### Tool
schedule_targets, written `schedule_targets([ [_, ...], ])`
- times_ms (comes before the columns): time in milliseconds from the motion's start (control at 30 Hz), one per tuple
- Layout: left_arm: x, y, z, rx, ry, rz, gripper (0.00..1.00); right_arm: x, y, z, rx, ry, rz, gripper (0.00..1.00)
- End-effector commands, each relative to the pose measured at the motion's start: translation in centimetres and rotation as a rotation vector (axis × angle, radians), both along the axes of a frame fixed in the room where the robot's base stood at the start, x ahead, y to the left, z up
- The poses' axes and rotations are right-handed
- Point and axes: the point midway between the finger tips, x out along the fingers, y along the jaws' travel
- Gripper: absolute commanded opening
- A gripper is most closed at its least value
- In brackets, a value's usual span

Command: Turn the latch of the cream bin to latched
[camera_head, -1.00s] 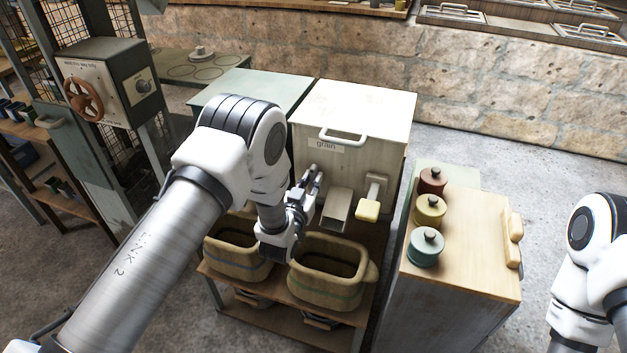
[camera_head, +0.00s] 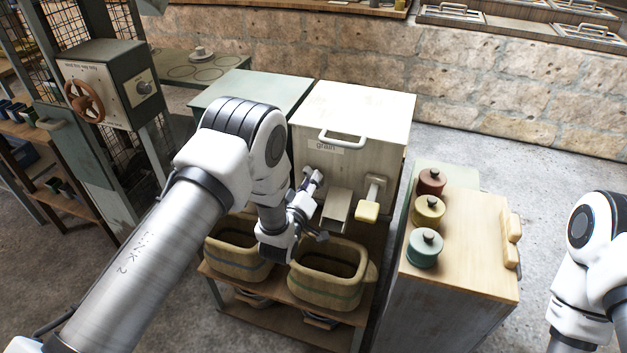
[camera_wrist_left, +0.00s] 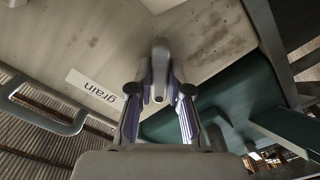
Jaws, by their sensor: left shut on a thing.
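The cream bin (camera_head: 355,105) stands in the middle of the head view, with a "grain" label and a white handle on its front. Its label also shows in the left wrist view (camera_wrist_left: 97,88). My left gripper (camera_head: 314,182) is at the left part of the bin's front. In the left wrist view its two fingers are closed on the sides of a small grey latch (camera_wrist_left: 159,72) that sticks out from the bin's face. The fingers largely hide the latch in the head view. My right gripper is out of view; only part of that arm shows.
A spout (camera_head: 337,207) and a cream-tipped lever (camera_head: 368,211) stick out right of my left gripper. Two baskets (camera_head: 328,272) stand on a shelf below. A green bin (camera_head: 255,88) adjoins on the left. A cabinet (camera_head: 470,245) with three lidded pots stands right.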

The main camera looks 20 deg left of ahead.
Motion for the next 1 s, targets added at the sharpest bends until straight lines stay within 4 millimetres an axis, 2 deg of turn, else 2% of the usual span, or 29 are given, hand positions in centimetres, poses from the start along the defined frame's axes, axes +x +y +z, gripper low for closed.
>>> schedule_targets([
  [33, 0.5, 0.3, 1.1, -0.044, -0.023, 0.009, 0.00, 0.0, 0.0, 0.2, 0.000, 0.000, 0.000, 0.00],
  [600, 0.6, 0.4, 1.1, -0.570, -0.007, 0.007, 0.00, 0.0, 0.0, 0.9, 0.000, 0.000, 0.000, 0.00],
  [1000, 0.6, 0.4, 1.0, -0.790, 0.000, 0.007, 0.00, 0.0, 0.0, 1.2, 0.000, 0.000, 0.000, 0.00],
])
